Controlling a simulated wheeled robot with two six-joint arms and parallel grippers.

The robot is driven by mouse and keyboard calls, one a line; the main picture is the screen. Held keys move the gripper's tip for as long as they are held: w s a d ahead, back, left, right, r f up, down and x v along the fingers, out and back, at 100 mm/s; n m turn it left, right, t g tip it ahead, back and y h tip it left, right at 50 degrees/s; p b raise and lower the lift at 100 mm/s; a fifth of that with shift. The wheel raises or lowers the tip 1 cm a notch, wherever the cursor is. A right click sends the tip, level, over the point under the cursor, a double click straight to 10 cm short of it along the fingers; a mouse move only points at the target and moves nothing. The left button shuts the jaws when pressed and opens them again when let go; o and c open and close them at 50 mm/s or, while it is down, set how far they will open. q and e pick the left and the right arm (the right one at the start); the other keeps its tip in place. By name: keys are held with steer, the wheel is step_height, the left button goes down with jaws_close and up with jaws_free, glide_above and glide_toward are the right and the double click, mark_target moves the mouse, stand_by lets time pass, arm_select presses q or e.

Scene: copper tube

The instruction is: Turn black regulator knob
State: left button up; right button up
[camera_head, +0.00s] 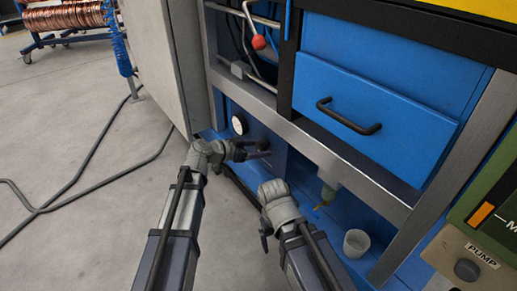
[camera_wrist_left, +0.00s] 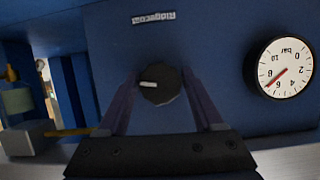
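The black regulator knob (camera_wrist_left: 159,85) is round with a white pointer mark and sits on a blue panel. In the left wrist view it lies between the tips of my left gripper (camera_wrist_left: 160,92), with a gap visible on both sides. In the head view the left gripper (camera_head: 257,150) reaches to the panel, and the dark knob (camera_head: 262,144) shows partly behind its fingers. The left gripper is open. My right gripper (camera_head: 265,230) hangs lower right, away from the knob; its fingers are too unclear to read.
A white pressure gauge (camera_head: 239,124) with a red needle sits beside the knob; it also shows in the left wrist view (camera_wrist_left: 283,67). A blue drawer (camera_head: 385,85) with a black handle is above right. A white cup (camera_head: 356,243) stands lower right.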

arm_select(q)
steer(key=shift+o, duration=1.4)
steer(key=p+v, duration=0.3)
steer(key=v, duration=0.4)
steer(key=shift+s+a, duration=0.2)
steer(key=shift+a, duration=0.1)
steer(key=b+x, duration=0.3)
steer(key=x, duration=0.5)
steer(key=shift+r, duration=0.15)
steer(key=shift+n+h, duration=0.3)
steer(key=shift+n, duration=0.3)
